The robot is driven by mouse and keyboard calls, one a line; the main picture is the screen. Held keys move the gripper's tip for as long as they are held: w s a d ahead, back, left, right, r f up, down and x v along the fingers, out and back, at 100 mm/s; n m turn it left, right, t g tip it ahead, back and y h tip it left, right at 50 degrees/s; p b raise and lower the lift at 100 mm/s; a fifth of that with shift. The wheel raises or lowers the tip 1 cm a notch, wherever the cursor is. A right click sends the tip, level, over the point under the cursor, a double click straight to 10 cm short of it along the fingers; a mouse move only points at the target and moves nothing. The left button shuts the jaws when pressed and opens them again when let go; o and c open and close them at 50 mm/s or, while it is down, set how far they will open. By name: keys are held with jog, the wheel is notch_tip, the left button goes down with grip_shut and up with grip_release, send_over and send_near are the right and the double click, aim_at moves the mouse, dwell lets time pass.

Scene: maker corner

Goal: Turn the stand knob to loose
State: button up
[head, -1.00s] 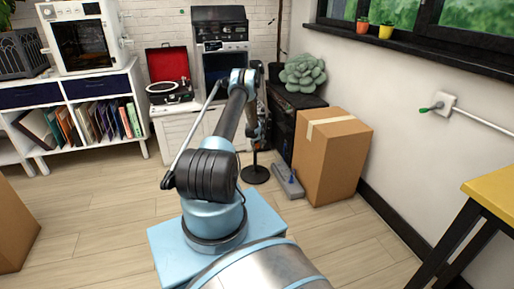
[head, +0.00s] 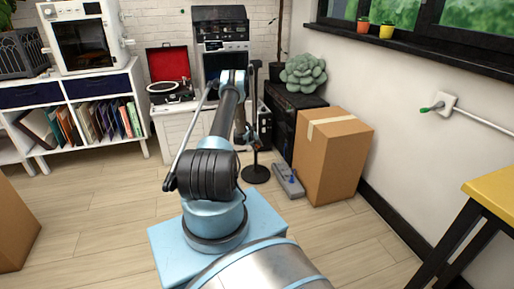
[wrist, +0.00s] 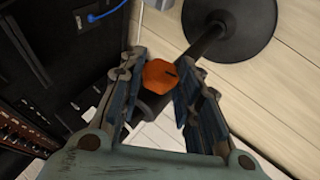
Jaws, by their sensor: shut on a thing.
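The stand knob (wrist: 158,76) is a small orange faceted knob with a dark mark at its edge, in the middle of the wrist view. My gripper (wrist: 157,85) is shut on it, with one finger on each side. The black stand (head: 255,173) shows in the head view as a thin upright pole on a round base, just right of my arm. Its pole and round base (wrist: 240,22) also show in the wrist view. In the head view the knob cannot be made out. Any loose or tight label cannot be read.
A cardboard box (head: 340,155) and a grey flat item with a blue part (head: 288,182) stand on the floor right of the stand. Dark cabinets (head: 290,115) are behind it. A white cabinet with a red record player (head: 170,85) is at back left.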

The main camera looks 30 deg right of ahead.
jog(key=shift+w+a+f+h, duration=0.1)
jog(key=shift+a+h, duration=0.1)
jog(key=shift+h, duration=0.5)
jog(key=o, duration=1.1)
jog(key=shift+c, duration=0.2)
jog(key=v, duration=1.2)
jog(key=shift+f, duration=0.15)
